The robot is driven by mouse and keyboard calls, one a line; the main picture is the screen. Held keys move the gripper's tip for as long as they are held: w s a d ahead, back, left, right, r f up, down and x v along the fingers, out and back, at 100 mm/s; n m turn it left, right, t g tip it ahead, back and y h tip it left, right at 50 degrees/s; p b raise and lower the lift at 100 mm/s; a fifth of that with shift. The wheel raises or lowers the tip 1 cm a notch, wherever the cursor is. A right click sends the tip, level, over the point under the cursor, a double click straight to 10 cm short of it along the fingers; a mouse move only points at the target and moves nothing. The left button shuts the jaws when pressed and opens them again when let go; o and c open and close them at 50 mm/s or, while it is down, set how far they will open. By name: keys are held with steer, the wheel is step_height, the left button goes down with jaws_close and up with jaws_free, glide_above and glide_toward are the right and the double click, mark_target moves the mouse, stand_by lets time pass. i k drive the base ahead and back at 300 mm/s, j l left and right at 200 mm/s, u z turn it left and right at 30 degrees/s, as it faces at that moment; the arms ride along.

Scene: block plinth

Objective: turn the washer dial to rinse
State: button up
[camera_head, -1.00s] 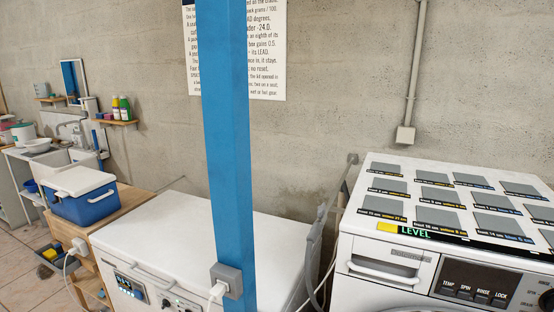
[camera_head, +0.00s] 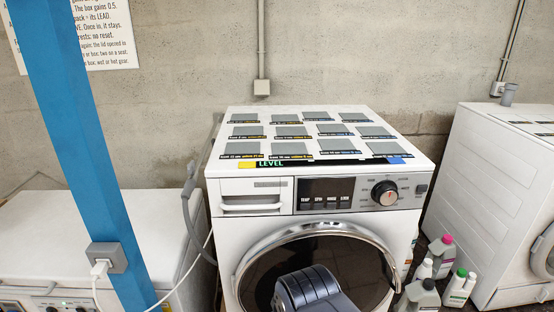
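The washer (camera_head: 222,190) stands in the middle, a white front loader with a round dark door (camera_head: 350,262). Its dial (camera_head: 385,192) is a round dark knob with a reddish-orange face, on the right of the control panel. Small labels ring the dial, too small to read, so I cannot tell which setting it points to. A dark grey ribbed part of my arm (camera_head: 308,288) shows at the bottom, in front of the door and below the dial. My gripper's fingers are not in view.
Grey squares with labels cover the washer's top. A blue post (camera_head: 68,120) with a socket box (camera_head: 107,257) stands at left, before a white chest (camera_head: 40,230). Several bottles (camera_head: 420,296) stand on the floor at right, beside another white machine (camera_head: 490,180).

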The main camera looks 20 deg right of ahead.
mark_target(386, 195)
steer(key=z, duration=1.4)
steer(key=i+l+u, duration=0.1)
steer(key=i+l, duration=0.05)
steer(key=i, duration=0.05)
